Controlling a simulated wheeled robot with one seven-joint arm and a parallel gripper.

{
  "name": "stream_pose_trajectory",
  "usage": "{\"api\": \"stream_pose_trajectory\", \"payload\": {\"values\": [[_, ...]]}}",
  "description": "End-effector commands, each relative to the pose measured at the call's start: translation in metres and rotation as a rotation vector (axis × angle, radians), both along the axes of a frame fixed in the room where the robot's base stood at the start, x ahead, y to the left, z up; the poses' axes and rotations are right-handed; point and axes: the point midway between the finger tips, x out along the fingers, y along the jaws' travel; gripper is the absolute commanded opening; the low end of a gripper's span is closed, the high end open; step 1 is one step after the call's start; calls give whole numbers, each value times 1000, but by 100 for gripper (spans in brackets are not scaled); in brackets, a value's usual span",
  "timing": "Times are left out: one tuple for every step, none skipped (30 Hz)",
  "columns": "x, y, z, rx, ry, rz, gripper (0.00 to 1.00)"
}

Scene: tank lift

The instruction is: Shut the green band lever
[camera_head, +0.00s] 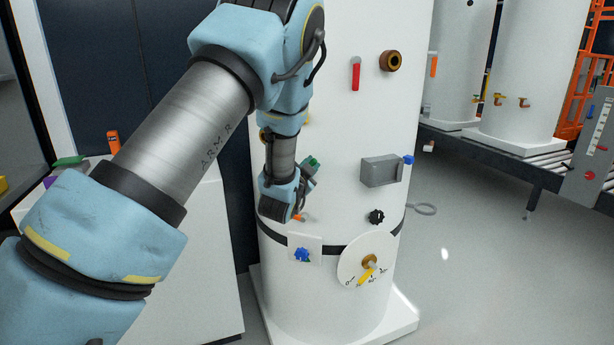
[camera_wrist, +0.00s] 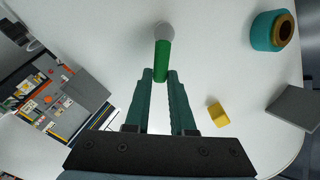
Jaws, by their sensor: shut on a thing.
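The green band lever (camera_wrist: 162,62) shows in the wrist view as a short green handle running down from a pale round pivot on the white tank (camera_wrist: 210,60). My gripper (camera_wrist: 160,73) is shut on the lever's free end, with one dark green finger on either side. In the head view my gripper (camera_head: 304,182) is at the front of the white tank (camera_head: 345,130), and my own wrist hides much of it. A small green part (camera_head: 313,161) shows there beside the fingers; I cannot tell how the lever is turned from this view.
The tank also carries a red lever (camera_head: 356,75), a brown outlet (camera_head: 391,61), a grey box (camera_head: 379,171), a black knob (camera_head: 376,216), a blue knob (camera_head: 302,255) and a dial with a yellow pointer (camera_head: 366,275). Open floor (camera_head: 480,260) lies to the right.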

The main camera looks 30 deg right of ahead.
Motion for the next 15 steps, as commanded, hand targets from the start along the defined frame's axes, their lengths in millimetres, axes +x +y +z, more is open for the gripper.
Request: {"api": "stream_pose_trajectory", "payload": {"values": [[-2,-2,-8,28,-32,-3,0],[-3,-3,-9,48,-52,-2,0],[-4,-4,-10,73,-81,-3,0],[-5,-5,-11,92,-102,-3,0],[-5,-5,-12,112,-122,-3,0],[-6,-6,-13,137,-149,-3,0],[-7,-6,-14,156,-169,-3,0],[-8,-7,-15,173,-187,-3,0],[-8,-7,-16,197,-211,-3,0],[-8,-8,-17,214,-231,-3,0],[-9,-8,-18,230,-249,-3,0],[-10,-9,-19,251,-270,-3,0],[-10,-9,-20,266,-286,-3,0],[-10,-9,-21,282,-302,-3,0],[-10,-10,-22,300,-320,-2,0]]}}
